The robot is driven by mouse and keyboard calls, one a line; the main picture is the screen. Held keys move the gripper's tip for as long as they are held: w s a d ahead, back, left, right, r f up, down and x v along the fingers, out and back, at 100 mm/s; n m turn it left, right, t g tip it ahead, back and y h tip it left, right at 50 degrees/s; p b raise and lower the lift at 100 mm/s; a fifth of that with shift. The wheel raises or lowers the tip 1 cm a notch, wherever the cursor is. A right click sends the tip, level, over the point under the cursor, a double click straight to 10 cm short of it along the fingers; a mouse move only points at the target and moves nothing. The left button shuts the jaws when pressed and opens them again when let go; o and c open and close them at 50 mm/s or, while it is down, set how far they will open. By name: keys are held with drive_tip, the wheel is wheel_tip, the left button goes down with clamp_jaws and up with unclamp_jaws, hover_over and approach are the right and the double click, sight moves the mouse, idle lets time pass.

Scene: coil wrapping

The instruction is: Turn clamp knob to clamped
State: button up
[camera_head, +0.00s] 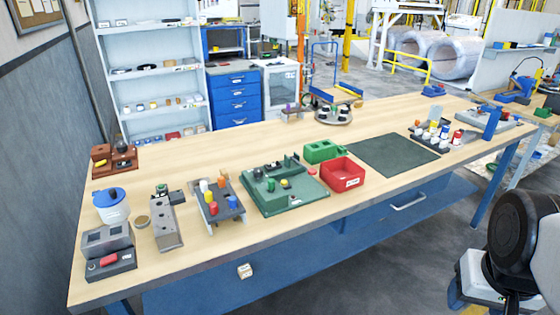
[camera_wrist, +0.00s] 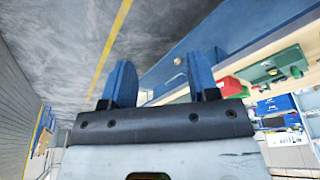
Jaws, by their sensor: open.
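A green fixture board (camera_head: 262,202) lies near the front middle of the workbench, with a raised green block and small dark parts on it. The board also shows tilted at the right of the wrist view (camera_wrist: 262,72). My gripper (camera_wrist: 162,82) has its two blue fingers wide apart with nothing between them. It is well away from the board and touches nothing visible.
A red bin (camera_head: 342,175) and a green bin (camera_head: 321,151) stand right of the board. A rack of coloured pegs (camera_head: 222,211) stands to its left. A dark mat (camera_head: 392,156) lies bare farther right. The wooden bench (camera_head: 215,158) is clear behind the board.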

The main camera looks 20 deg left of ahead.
drive_tip(key=shift+o, duration=0.6)
drive_tip(key=shift+w, duration=0.1)
drive_tip(key=w+a+r+m, duration=0.1)
drive_tip(key=w+a+r, duration=0.1)
drive_tip(key=w+a, duration=0.6)
drive_tip(key=w+a+r+g, duration=0.15)
drive_tip(key=w+a, duration=0.35)
drive_tip(key=w, duration=0.7)
drive_tip(key=w+a+r+m, duration=0.1)
drive_tip(key=w+a+r, duration=0.1)
drive_tip(key=w+a, duration=0.6)
drive_tip(key=shift+m+g, duration=0.55)
drive_tip(key=shift+m, duration=0.15)
drive_tip(key=w+a+f, duration=0.5)
drive_tip(key=w+a, duration=0.1)
drive_tip(key=a, duration=0.5)
drive_tip(key=w+a+f, duration=0.5)
drive_tip(key=w+a, duration=0.2)
drive_tip(key=a, duration=0.4)
drive_tip(key=w+a+f, duration=0.4)
drive_tip(key=w+a, duration=0.2)
drive_tip(key=a, duration=0.5)
drive_tip(key=shift+w+a+f, duration=0.1)
drive_tip(key=shift+w+f, duration=0.15)
drive_tip(key=shift+f, duration=0.15)
drive_tip(key=shift+w+a+f, duration=0.1)
drive_tip(key=shift+a+f, duration=0.15)
drive_tip(key=shift+a, duration=0.2)
drive_tip(key=shift+f, duration=0.1)
